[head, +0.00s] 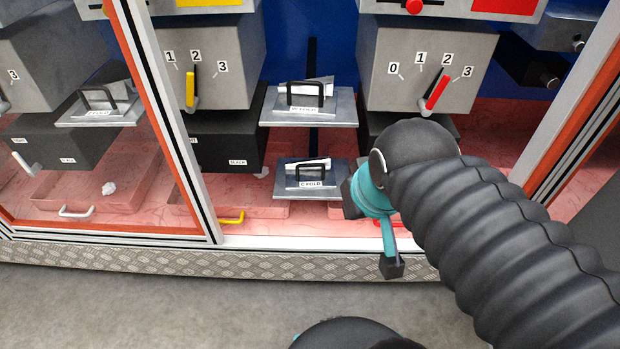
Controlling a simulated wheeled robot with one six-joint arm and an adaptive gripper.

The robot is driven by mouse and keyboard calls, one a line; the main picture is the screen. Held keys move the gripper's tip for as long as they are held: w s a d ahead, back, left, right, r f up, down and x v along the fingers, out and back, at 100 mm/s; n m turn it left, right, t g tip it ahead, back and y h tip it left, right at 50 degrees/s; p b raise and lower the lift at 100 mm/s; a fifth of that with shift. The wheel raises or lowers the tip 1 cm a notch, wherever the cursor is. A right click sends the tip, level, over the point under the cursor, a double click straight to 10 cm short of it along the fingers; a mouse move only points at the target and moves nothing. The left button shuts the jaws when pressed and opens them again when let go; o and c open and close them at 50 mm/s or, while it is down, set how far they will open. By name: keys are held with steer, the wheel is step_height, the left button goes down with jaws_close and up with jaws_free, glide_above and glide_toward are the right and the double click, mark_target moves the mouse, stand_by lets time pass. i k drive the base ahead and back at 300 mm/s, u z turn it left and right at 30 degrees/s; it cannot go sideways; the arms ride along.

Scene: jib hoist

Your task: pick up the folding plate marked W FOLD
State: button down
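Folding plates with black handles and white labels are in the head view. The upper middle plate (343,109) sits below the blue back wall. Its label is small and seems to read W FOLD. The lower middle plate (281,190) is marked C FOLD. A third plate (72,119) is at the left behind the frame post, its label too small to read surely. My gripper (371,232), teal with black fingertips, is open and appears empty. It is right of and below the upper plate. One fingertip overlaps the right edge of the C FOLD plate; contact cannot be told.
Grey boxes with a yellow lever (190,89) and a red lever (437,92) flank the upper plate. An orange-edged post (165,110) stands left. A tread-plate sill (250,262) runs along the front. The grey floor before it is clear at left.

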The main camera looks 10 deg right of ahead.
mark_target(311, 96)
steer(key=u, duration=2.15)
steer(key=i, duration=2.15)
steer(key=z, duration=3.75)
